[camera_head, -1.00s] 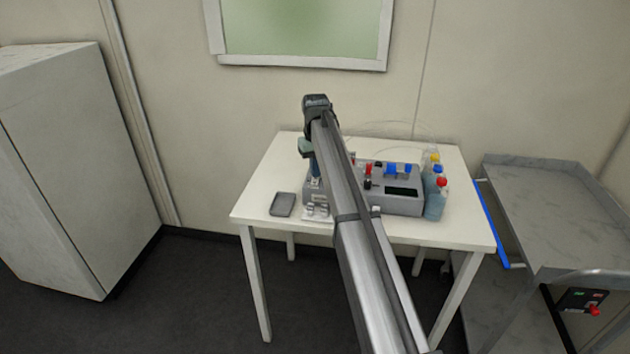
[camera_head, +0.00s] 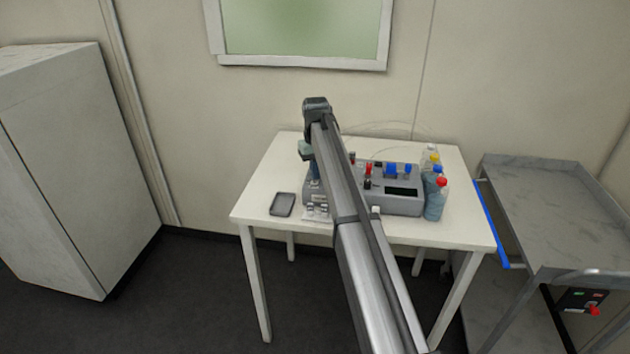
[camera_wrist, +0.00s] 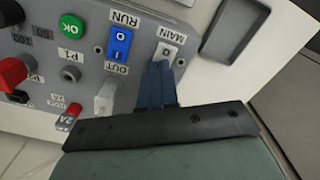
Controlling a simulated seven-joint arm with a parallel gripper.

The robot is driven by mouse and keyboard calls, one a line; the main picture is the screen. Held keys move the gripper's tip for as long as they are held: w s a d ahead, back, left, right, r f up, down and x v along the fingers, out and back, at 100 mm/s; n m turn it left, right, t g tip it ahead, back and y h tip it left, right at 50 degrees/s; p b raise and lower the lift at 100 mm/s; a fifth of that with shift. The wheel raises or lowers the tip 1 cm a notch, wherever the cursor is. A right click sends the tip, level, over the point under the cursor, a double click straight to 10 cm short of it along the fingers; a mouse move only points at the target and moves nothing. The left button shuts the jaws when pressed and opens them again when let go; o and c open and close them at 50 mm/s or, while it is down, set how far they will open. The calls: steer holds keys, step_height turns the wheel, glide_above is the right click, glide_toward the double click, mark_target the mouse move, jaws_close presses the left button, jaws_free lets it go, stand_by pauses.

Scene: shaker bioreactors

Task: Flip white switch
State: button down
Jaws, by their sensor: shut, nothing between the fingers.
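The white switch (camera_wrist: 167,53), marked MAIN, is a small rocker on the grey control panel (camera_wrist: 88,22) in the wrist view. My gripper (camera_wrist: 161,67) is shut and empty, its blue fingers together. The fingertips are right at the lower edge of the white switch and cover a little of it; I cannot tell whether they touch it. In the head view my gripper (camera_head: 313,168) points down over the left end of the grey device (camera_head: 405,205), partly behind my arm. My arm hides the white switch there.
A blue RUN switch (camera_wrist: 120,43), a pale OUT knob (camera_wrist: 107,96), a green OK button (camera_wrist: 72,24) and red knobs sit close by on the panel. A grey tray (camera_head: 282,204) lies left of the device. Bottles (camera_head: 434,206) stand at its right end.

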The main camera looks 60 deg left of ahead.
steer(key=shift+r, duration=3.4)
